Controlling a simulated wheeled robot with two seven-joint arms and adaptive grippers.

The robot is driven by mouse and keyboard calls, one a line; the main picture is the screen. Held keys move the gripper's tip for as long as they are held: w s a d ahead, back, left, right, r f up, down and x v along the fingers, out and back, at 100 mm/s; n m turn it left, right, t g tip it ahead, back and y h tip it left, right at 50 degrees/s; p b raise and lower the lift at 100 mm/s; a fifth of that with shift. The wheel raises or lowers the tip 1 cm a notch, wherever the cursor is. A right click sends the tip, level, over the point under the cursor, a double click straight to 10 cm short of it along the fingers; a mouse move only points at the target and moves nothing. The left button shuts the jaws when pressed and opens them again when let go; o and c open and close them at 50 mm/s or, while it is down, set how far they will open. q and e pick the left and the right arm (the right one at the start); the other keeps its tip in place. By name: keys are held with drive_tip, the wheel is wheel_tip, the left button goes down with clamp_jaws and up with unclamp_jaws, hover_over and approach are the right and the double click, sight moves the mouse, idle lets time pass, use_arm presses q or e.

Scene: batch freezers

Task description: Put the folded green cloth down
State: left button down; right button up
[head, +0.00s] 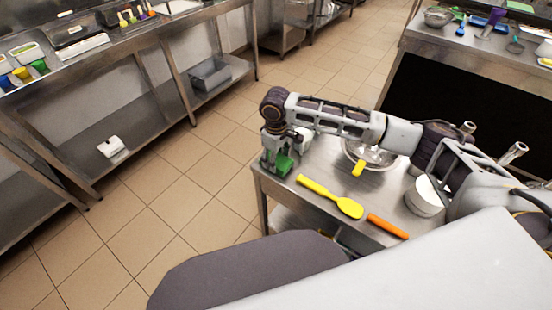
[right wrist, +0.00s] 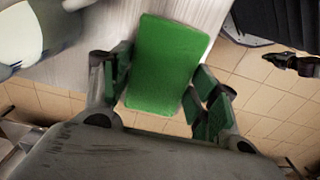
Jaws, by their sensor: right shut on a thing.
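The folded green cloth (head: 285,165) is at the left corner of the steel table (head: 318,215) in the head view. In the right wrist view the cloth (right wrist: 165,65) is a flat green rectangle between my fingers, partly over the metal top and partly over the floor tiles. My right gripper (head: 275,162) points down at that corner and is shut on the cloth; its fingers also show in the right wrist view (right wrist: 160,85). I cannot tell whether the cloth touches the tabletop.
On the table are a yellow spatula (head: 335,199), an orange-handled tool (head: 387,226), a steel bowl (head: 372,158) and a white container (head: 425,197). The tabletop left of the spatula is clear. Steel counters (head: 120,40) stand beyond the tiled aisle.

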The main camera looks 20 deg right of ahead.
drive_tip(key=shift+f, duration=0.3)
use_arm(q)
drive_tip(key=shift+d, duration=0.15)
drive_tip(key=shift+d, duration=0.2)
use_arm(e)
drive_tip(key=shift+f, duration=0.1)
drive_tip(key=o, duration=0.9)
use_arm(q)
drive_tip(key=shift+a, duration=0.25)
